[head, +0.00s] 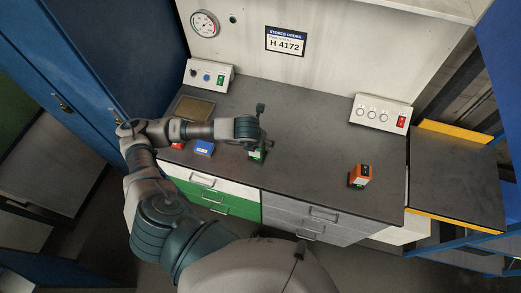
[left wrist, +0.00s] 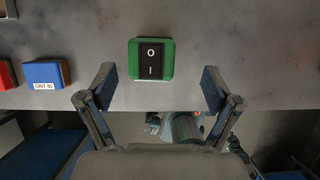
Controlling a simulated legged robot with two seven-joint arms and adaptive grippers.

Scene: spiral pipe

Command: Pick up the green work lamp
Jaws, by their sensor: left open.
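The green work lamp (left wrist: 140,73) is a green block with a black rocker switch marked O and I. It sits on the grey worktop near its front edge. In the head view the lamp (head: 257,155) is partly hidden by my left gripper (head: 250,130). In the left wrist view my left gripper (left wrist: 157,88) is open and empty. Its two fingers are spread wide, below and to either side of the lamp in the picture, apart from it. My right gripper is not in view.
A blue block (left wrist: 45,74) labelled GRIT and a red block (left wrist: 5,76) sit left of the lamp. An orange item (head: 361,174) stands farther right on the worktop (head: 315,145). Two control boxes stand at the back, left (head: 208,76) and right (head: 380,113). The middle worktop is clear.

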